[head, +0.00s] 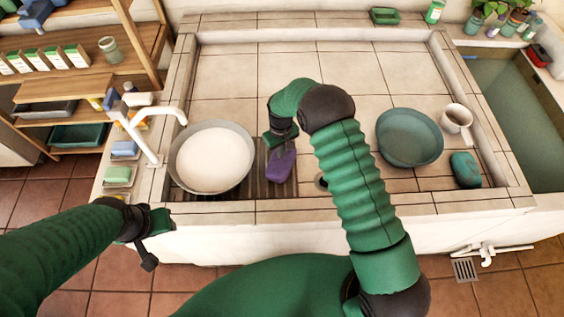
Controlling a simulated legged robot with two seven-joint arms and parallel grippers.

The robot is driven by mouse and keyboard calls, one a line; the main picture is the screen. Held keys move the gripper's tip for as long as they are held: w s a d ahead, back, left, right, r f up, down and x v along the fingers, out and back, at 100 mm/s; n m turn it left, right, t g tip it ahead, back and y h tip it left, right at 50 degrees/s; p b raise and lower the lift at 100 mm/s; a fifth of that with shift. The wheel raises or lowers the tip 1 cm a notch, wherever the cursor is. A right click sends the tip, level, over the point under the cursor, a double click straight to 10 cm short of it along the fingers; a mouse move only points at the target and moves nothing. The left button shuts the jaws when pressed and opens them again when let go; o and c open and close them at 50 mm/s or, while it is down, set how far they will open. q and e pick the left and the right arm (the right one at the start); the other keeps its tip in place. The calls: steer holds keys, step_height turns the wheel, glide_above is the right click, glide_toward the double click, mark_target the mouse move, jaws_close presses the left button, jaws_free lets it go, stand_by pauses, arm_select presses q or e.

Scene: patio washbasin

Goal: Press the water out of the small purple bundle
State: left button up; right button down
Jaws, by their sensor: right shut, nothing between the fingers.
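The small purple bundle (280,166) lies on a dark ribbed drain rack (259,184) in the tiled washbasin, to the right of a round basin. My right gripper (278,148) is shut and points down at the bundle's upper end. It holds nothing. The gripper overlaps the bundle's top in this view, and I cannot tell whether they touch. My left gripper (151,238) is at the front left, outside the basin's front wall. Its fingers are too small and dark to show whether they are open.
The round basin (246,178) holds whitish contents beside a white tap (148,140). A teal bowl (410,140), a white mug (456,117) and a teal bundle (465,169) stand at the right. Shelves (150,48) stand at the left. The tiles behind are mostly clear.

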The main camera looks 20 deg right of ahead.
steer(key=shift+f+b, duration=0.65)
steer(key=shift+f, duration=0.2)
steer(key=shift+s+a+f, duration=0.1)
steer(key=shift+s+f, duration=0.05)
steer(key=shift+s, duration=0.1)
stand_by(2.1)
step_height(320, 180, up, 8)
steer(key=p, duration=0.5)
steer(key=shift+w, duration=0.25)
